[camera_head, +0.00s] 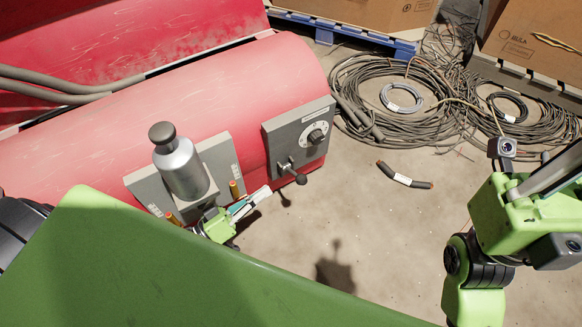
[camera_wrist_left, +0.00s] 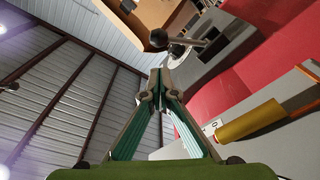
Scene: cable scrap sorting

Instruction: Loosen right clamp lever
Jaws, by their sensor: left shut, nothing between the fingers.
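The right clamp lever (camera_head: 290,171) is a metal rod with a black ball knob, sticking out from the lower part of the right grey panel (camera_head: 270,142) on the red machine. In the left wrist view the lever (camera_wrist_left: 185,41) shows ahead of the fingertips, its ball at its left end. My left gripper (camera_head: 264,192) is below and left of the lever, apart from it. In the left wrist view the left gripper (camera_wrist_left: 158,78) has its fingertips together, with nothing between them. My right arm is at the right edge; its fingertips cannot be made out.
A grey bottle-shaped cylinder (camera_head: 180,163) stands at the left panel, above my left wrist. Orange pegs (camera_head: 236,190) are close to the gripper. A dial (camera_head: 316,136) sits above the lever. Cable coils (camera_head: 401,97) and a cable piece (camera_head: 404,180) lie on the floor.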

